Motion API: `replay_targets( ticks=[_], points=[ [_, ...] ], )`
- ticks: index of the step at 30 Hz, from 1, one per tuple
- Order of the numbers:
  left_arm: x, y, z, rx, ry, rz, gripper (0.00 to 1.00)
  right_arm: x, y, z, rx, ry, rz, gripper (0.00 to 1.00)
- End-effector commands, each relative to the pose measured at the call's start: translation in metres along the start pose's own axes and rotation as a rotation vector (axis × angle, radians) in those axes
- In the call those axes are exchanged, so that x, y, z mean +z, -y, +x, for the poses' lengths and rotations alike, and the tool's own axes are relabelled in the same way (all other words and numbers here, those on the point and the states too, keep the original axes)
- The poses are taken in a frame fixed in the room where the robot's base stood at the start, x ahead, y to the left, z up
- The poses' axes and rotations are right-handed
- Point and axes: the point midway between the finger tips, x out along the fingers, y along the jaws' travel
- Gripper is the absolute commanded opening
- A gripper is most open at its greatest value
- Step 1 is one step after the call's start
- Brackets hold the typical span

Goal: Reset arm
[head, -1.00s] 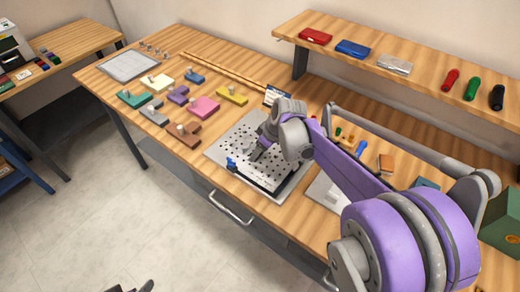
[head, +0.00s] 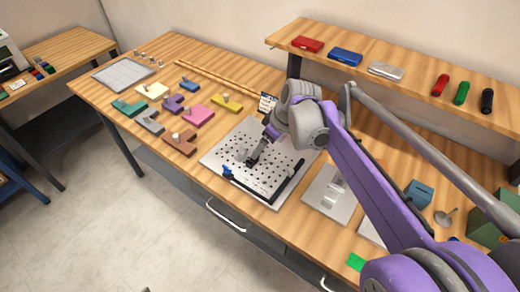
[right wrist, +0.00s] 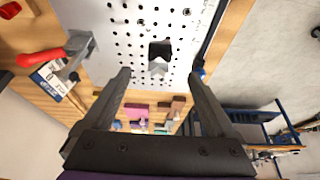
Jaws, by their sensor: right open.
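My right arm reaches in from the right in the head view. Its gripper (head: 253,160) is over the perforated metal plate (head: 222,158) on the workbench. In the right wrist view the gripper (right wrist: 157,75) has its two fingers wide apart, with nothing held between them. The plate (right wrist: 125,15) lies beyond the fingertips, with a small dark and grey block (right wrist: 160,55) on it. A red-handled clamp (right wrist: 72,52) is at the plate's left edge there. My left gripper is not in view.
Coloured blocks (head: 198,115) stand left of the plate. A black rail (head: 288,182) with a blue knob (head: 228,172) edges its front. A second grey plate (head: 322,195) lies to the right. A raised shelf (head: 420,75) holds several small items at the back.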

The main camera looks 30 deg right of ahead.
Motion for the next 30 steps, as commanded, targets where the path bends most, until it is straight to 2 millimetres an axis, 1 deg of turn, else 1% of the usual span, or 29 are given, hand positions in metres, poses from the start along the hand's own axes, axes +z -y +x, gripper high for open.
replay_targets(
  ticks=[2, 6, 18, 20, 23, 26, 27, 30],
  points=[
    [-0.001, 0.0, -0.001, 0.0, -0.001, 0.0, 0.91, 0.0, 0.0, -0.008, 0.0, 0.0, 0.001, 0.91],
    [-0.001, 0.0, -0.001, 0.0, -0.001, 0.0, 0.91, 0.0, 0.0, -0.014, 0.0, 0.0, 0.0, 0.91],
    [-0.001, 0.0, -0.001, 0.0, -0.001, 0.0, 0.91, 0.0, 0.0, -0.014, 0.0, 0.0, 0.0, 0.91],
    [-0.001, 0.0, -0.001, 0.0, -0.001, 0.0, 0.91, 0.001, 0.004, -0.013, 0.001, 0.001, 0.003, 0.91],
    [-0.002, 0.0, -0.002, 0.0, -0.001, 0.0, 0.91, 0.007, 0.022, -0.012, 0.012, 0.006, 0.026, 0.91],
    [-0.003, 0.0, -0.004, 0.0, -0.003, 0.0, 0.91, 0.023, 0.059, -0.007, 0.039, 0.013, 0.081, 0.91],
    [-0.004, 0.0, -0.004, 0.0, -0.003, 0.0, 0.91, 0.033, 0.076, -0.004, 0.054, 0.014, 0.109, 0.91],
    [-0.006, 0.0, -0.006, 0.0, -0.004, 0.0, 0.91, 0.06, 0.114, 0.004, 0.094, 0.003, 0.181, 0.91]
  ],
)
